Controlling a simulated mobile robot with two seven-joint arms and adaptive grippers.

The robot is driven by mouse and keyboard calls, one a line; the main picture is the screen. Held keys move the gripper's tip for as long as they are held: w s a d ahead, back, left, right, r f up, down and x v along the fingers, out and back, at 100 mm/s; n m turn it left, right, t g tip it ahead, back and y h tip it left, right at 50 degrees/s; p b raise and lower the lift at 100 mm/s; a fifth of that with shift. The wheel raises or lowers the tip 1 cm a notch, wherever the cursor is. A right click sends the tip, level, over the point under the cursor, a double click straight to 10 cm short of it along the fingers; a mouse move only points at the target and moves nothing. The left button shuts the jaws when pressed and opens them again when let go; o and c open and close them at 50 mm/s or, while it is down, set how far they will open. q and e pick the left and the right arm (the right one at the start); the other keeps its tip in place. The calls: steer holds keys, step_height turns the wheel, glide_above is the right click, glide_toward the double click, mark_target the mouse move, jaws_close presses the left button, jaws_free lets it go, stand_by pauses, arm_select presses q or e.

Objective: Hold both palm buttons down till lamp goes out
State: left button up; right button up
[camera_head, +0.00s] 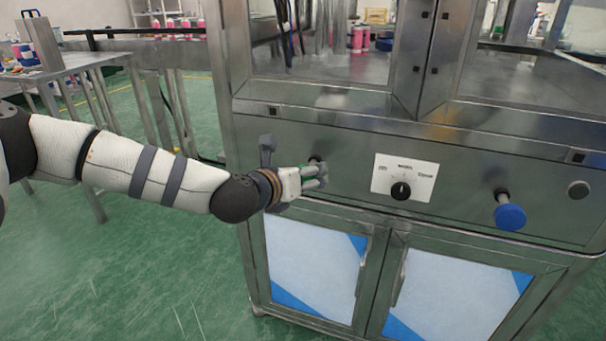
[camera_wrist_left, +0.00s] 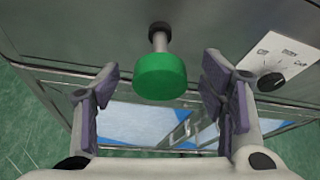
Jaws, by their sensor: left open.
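My left gripper (camera_head: 316,177) is at the left part of the machine's steel front panel, fingers pointing at it. It is open. In the left wrist view the green palm button (camera_wrist_left: 161,77) sits on a short stem between the spread fingers, with a gap on each side. In the head view the gripper mostly hides this button. The blue palm button (camera_head: 510,217) sticks out of the panel at the right, with nothing touching it. A small grey round disc (camera_head: 578,189) is at the panel's far right; I cannot tell whether it is the lamp. My right gripper is out of view.
A white plate with a black selector knob (camera_head: 401,191) lies between the two palm buttons; the knob also shows in the left wrist view (camera_wrist_left: 271,81). Cabinet doors (camera_head: 313,262) with handles are below. A steel table (camera_head: 85,64) stands at the left.

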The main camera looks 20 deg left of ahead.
arm_select(q)
steer(key=shift+x, duration=1.15)
steer(key=c, duration=1.2)
steer(key=shift+c, duration=0.2)
